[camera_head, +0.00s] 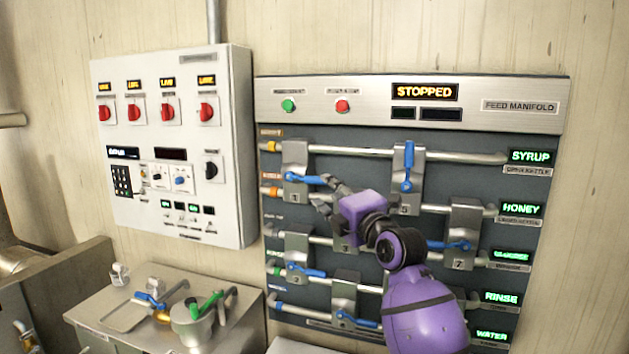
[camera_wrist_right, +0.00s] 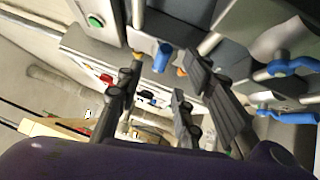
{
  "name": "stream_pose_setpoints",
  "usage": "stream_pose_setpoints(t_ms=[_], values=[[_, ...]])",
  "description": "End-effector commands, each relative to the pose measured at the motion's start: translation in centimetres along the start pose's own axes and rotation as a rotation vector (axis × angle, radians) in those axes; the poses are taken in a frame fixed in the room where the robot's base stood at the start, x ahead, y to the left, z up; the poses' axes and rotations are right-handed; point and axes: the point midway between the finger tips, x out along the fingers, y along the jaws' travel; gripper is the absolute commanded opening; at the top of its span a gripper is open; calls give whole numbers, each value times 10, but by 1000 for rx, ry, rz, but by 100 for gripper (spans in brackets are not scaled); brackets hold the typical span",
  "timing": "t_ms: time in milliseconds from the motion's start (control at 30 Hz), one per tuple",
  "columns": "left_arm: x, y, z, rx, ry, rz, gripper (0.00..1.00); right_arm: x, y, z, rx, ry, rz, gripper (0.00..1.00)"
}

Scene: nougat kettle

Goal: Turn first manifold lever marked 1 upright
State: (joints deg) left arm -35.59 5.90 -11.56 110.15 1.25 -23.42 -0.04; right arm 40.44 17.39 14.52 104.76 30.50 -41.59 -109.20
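The first manifold lever, marked 1, is a blue handle (camera_head: 307,180) on a grey valve block (camera_head: 295,158) at the upper left of the feed manifold. It lies nearly horizontal, pointing right. My right gripper (camera_head: 328,190) is at the lever's free end, slightly below and right of it. In the right wrist view the gripper (camera_wrist_right: 160,82) has its fingers apart, and a blue lever end (camera_wrist_right: 162,57) shows between and beyond them. I cannot tell whether a finger touches it. My left gripper is not in view.
Another blue lever (camera_head: 407,172) stands upright to the right. Several other blue levers sit lower on the manifold, partly behind my right arm. A white control box (camera_head: 225,140) stands out from the wall at left. A metal side table (camera_head: 110,325) holds a pot (camera_head: 190,328).

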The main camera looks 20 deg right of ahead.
Motion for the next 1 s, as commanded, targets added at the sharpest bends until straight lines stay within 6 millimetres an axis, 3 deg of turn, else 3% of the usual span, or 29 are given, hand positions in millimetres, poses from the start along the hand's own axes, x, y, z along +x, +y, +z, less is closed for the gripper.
stream_pose_setpoints(t_ms=[400, 833, 1000], values=[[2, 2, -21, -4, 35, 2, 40, 61, 4, 0, 5, 0, 3, 35], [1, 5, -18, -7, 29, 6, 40, 72, 1, 0, 3, 0, 1, 35], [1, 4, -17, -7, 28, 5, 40, 72, 1, 0, 3, 0, 1, 14]])
